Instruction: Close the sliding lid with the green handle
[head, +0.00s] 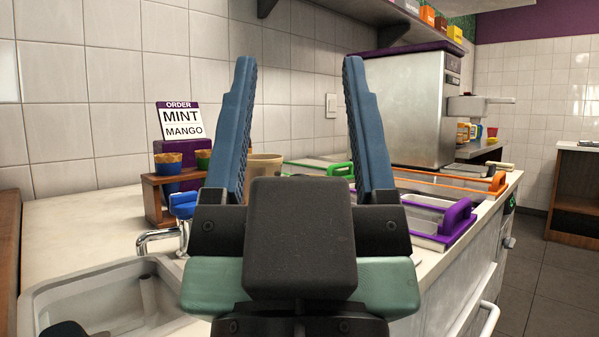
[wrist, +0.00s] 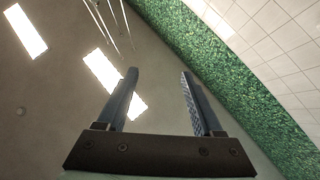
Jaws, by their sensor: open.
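The green handle (head: 339,170) shows between my gripper's fingers in the head view, on a lid at the back of the counter near the wall. Most of that lid is hidden behind my gripper. My gripper (head: 300,75) is open and empty, raised in front of the camera with its two blue fingers pointing up. In the wrist view my gripper (wrist: 157,75) also stands open with nothing between the fingers, facing the ceiling. It is apart from the green handle.
A purple-handled lid (head: 455,216) and an orange-handled lid (head: 497,181) lie on the counter to the right. A sink (head: 60,297) is at front left. A wooden cup holder (head: 153,205) and order sign (head: 180,122) stand at left. A steel machine (head: 405,110) stands behind.

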